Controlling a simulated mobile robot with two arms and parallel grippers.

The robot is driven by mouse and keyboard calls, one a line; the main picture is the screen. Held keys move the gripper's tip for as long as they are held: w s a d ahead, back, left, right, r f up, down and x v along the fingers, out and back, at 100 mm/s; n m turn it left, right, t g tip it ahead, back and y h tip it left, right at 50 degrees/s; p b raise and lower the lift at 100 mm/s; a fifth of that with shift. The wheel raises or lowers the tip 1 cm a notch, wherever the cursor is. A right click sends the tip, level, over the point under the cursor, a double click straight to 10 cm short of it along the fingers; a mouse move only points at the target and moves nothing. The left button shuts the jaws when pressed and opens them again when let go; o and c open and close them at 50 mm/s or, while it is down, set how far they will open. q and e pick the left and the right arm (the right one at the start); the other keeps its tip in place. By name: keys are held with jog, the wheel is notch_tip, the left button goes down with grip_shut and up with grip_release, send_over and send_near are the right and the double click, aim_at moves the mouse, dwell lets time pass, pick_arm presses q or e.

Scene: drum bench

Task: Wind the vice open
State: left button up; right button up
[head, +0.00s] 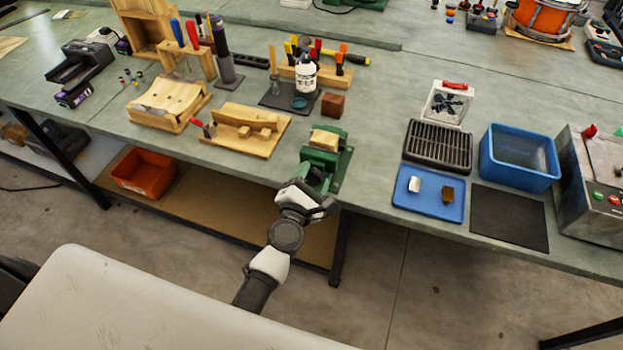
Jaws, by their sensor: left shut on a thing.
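The green vice (334,163) stands at the front edge of the bench, with a light wooden block (324,139) at its jaws. I cannot tell how far apart the jaws are. My left gripper (312,190) is at the front of the vice, just over the bench edge, and is shut on a part there. That part looks to be the vice handle, but my gripper and wrist hide most of it. My right gripper is not in view.
Left of the vice is a wooden jig (245,132) with a red-handled tool. A dark red cube (333,105) sits behind the vice. To the right are a blue tray (428,196), a black grate (438,146) and a blue bin (519,160). Bare bench lies between vice and tray.

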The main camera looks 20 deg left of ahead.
pick_arm(q)
jog(key=shift+w+r+n, duration=0.1)
jog(key=shift+r+n, duration=0.1)
jog(key=shift+n, duration=0.4)
jog(key=o, duration=0.9)
jog(key=shift+w+f, duration=0.1)
jog(key=shift+f, duration=0.05)
jog(key=shift+s+f, duration=0.15)
jog(key=shift+s, duration=0.45)
jog(key=shift+s+a+b, duration=0.2)
jog(key=shift+s+b, duration=1.05)
jog(key=shift+s, duration=3.6)
